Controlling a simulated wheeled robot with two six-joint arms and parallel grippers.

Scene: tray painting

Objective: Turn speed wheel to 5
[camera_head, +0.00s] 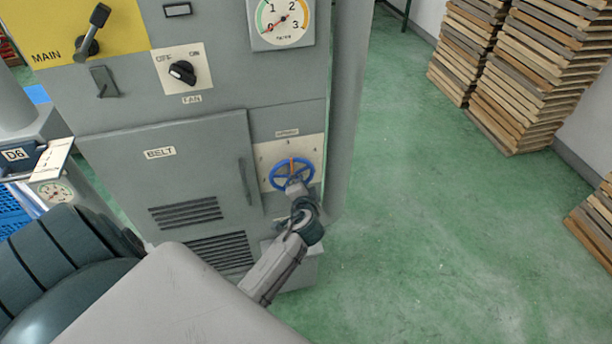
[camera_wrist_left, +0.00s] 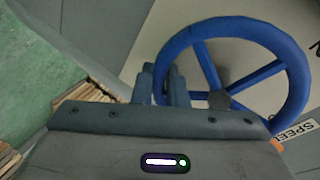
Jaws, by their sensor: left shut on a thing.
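The blue speed wheel (camera_head: 272,174) is mounted on a pale dial plate (camera_head: 266,152) on the grey cabinet, under a SPEED label. An orange mark shows near its top, close to the digit 3; the other digits are too small to read surely. In the left wrist view the wheel (camera_wrist_left: 241,26) shows its spokes and dark hub, with part of the SPEED label at right. My left gripper (camera_head: 296,186) is at the wheel's lower part. In the left wrist view its fingers (camera_wrist_left: 166,84) are shut on the rim, partly hiding it. My right gripper is not in view.
The cabinet has a BELT door (camera_head: 160,182), a FAN knob (camera_head: 183,72), a MAIN lever (camera_head: 92,35) and a round gauge (camera_head: 283,18). Stacked wooden trays (camera_head: 520,85) stand at the right. Green floor (camera_head: 430,230) right of the cabinet is clear.

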